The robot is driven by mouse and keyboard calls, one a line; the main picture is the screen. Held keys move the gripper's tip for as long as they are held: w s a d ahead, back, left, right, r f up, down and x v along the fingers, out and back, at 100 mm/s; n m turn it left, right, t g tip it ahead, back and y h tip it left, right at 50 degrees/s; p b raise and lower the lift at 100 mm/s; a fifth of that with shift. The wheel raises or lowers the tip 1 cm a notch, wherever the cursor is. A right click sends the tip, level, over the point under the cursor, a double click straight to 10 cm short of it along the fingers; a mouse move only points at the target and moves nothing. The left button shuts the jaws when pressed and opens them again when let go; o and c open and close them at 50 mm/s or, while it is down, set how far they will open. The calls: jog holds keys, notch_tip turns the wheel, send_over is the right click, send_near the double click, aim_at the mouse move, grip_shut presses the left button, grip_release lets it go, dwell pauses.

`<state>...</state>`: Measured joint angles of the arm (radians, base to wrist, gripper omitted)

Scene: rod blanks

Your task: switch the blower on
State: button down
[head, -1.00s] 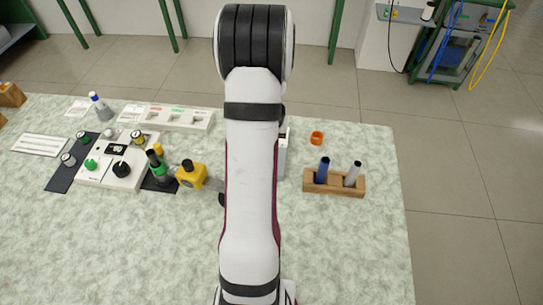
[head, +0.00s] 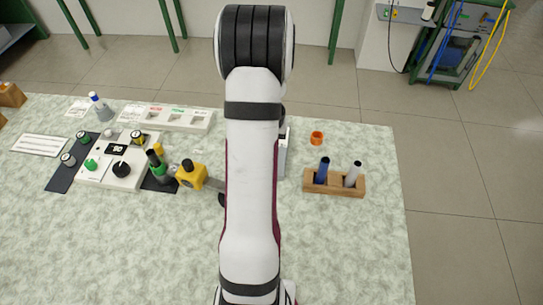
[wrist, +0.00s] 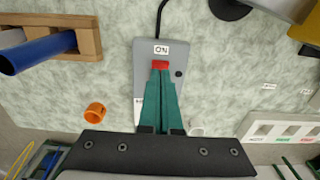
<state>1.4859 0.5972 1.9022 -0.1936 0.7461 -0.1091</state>
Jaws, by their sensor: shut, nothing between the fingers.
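A grey box (wrist: 147,58) with a white "ON" label and a black cable lies below my wrist camera. A red switch part (wrist: 160,64) sits just under the label. My gripper (wrist: 160,70) is shut and empty, its teal fingertips at the near edge of the red part. I cannot tell whether they touch it. The fingers hide the middle of the box. In the head view my arm covers the gripper and most of the grey box (head: 283,158). A white control unit (head: 118,170) on the left has a lit display (head: 117,149) that seems to read 90.
A wooden rack (head: 334,187) with a blue and a grey rod stands right of my arm, near an orange ring (head: 317,138). A yellow fixture (head: 191,177) stands left of it. A white labelled tray (head: 178,119) lies at the back. The front table is clear.

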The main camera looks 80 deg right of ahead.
jog(key=shift+f, duration=0.85)
jog(key=shift+r, duration=3.55)
